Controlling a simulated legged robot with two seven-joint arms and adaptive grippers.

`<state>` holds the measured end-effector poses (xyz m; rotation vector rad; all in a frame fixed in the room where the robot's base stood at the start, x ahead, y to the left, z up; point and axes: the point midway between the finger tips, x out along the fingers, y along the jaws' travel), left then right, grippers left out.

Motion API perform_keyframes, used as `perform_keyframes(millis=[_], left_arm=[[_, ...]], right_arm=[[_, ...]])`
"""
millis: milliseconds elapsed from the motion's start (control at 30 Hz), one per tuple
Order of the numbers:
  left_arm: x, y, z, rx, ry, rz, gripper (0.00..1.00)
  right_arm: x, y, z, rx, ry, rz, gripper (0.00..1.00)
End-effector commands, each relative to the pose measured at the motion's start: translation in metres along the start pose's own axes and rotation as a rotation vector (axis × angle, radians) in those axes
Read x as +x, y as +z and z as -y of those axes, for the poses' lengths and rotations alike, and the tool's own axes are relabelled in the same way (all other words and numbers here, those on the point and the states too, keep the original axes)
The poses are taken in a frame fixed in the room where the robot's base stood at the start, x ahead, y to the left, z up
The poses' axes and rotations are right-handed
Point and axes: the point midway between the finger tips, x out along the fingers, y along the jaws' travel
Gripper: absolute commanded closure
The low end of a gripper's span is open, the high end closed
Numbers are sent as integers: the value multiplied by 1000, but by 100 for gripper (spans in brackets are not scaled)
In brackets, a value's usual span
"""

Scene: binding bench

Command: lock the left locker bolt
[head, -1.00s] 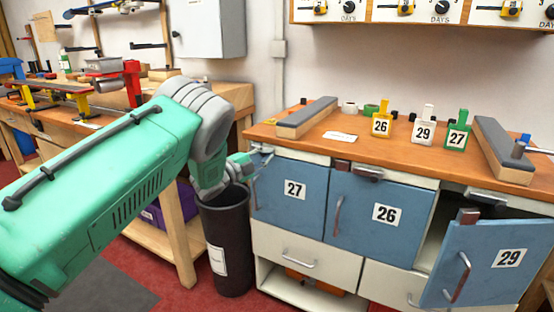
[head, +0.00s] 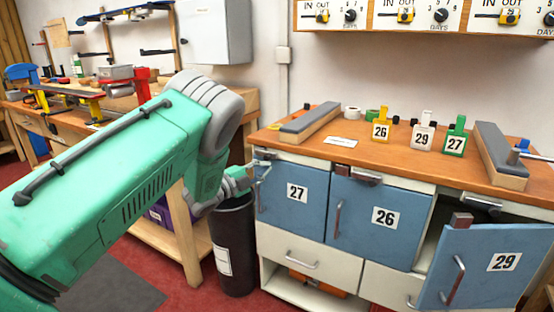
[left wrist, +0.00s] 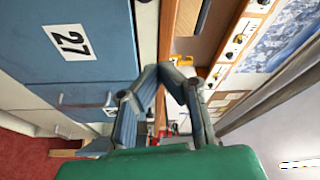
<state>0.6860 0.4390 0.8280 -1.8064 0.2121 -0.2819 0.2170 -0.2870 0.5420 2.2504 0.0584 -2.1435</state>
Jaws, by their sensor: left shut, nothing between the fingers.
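The left locker is the blue door numbered 27 (head: 297,205), and it looks closed. It also shows in the left wrist view (left wrist: 45,75). A small grey metal fitting (head: 264,154) sits at its top edge, just above my left gripper. It may be the bolt, but I cannot tell its position. My left gripper (head: 263,172) is at the door's upper left corner. In the left wrist view its two fingers (left wrist: 163,72) lean together at the tips, shut and empty, beside the door's edge. I cannot tell whether they touch anything. My right gripper is not in view.
Blue door 26 (head: 380,232) is closed beside it, and door 29 (head: 490,270) hangs open at right. The wooden top (head: 370,156) carries numbered tags and grey-topped blocks. A dark bin (head: 233,250) stands left of the lockers, below my gripper.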

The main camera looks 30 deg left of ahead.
Motion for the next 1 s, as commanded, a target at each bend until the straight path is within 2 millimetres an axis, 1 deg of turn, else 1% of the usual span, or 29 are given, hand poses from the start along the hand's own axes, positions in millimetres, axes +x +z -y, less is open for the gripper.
perform_keyframes(millis=[33,100,200,500,833,867,933,967,1000], left_arm=[[-9,3,0,-2,1,5,100],[-17,3,0,-2,0,3,100],[-24,0,0,1,0,1,100],[-24,-6,1,7,2,-1,100],[-26,0,-1,-1,1,1,100],[-27,0,-3,-8,5,7,100],[-31,-1,-14,-52,28,41,100],[-35,-2,-23,-84,46,66,100],[-41,-4,-38,-142,76,111,100]], right_arm=[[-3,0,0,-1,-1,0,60],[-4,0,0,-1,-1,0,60],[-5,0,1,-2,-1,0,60],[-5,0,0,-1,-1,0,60],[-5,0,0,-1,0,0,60],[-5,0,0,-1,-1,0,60],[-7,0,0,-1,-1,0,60],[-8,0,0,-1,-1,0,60],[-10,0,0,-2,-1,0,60]])
